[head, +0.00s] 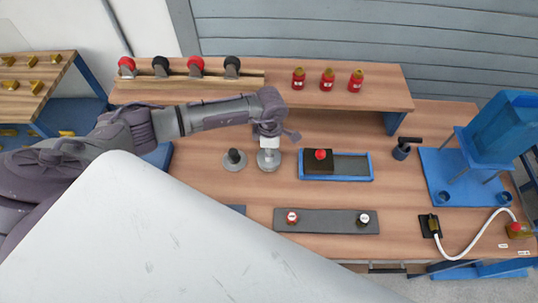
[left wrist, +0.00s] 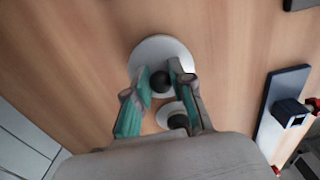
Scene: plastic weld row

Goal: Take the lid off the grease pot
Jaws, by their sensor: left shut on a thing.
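Two round pale discs with dark knobs stand close together on the wooden bench. My left gripper (head: 268,143) is over the right one (head: 269,164) and points straight down. In the left wrist view the fingers (left wrist: 163,80) are shut around the black round knob (left wrist: 160,82) of a pale disc (left wrist: 158,48), which looks like the grease pot's lid. I cannot tell whether this lid is raised. The other disc, with its upright dark knob (head: 234,157), is just to the left; it is partly hidden behind the fingers in the wrist view (left wrist: 163,118). My right gripper is not in view.
A blue tray (head: 372,167) with a black block and red knob lies to the right. A grey strip (head: 327,221) with two knobs lies in front. A raised shelf (head: 260,95) holds red bottles (head: 327,80). A dark cup (head: 401,152) stands farther right.

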